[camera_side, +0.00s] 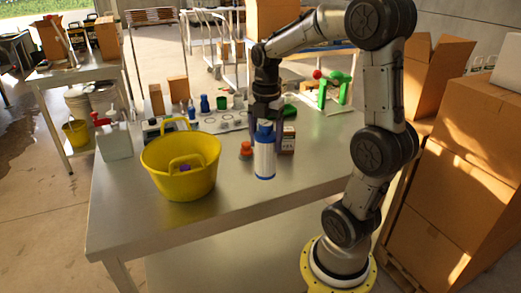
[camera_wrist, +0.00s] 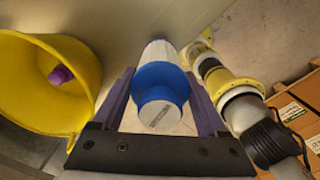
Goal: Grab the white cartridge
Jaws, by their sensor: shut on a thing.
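The white cartridge (camera_side: 264,160) has a blue cap and a blue band at its bottom, and it hangs upright below my gripper (camera_side: 265,122). In the wrist view the cartridge (camera_wrist: 160,85) shows cap first, between the two purple-grey fingers of my gripper (camera_wrist: 163,88). The fingers are shut on it near the blue cap. I cannot tell for sure whether its bottom end touches the table.
A yellow bucket (camera_side: 180,170) with a small purple thing (camera_wrist: 61,74) inside stands left of the cartridge. The table's front right (camera_side: 300,182) is clear.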

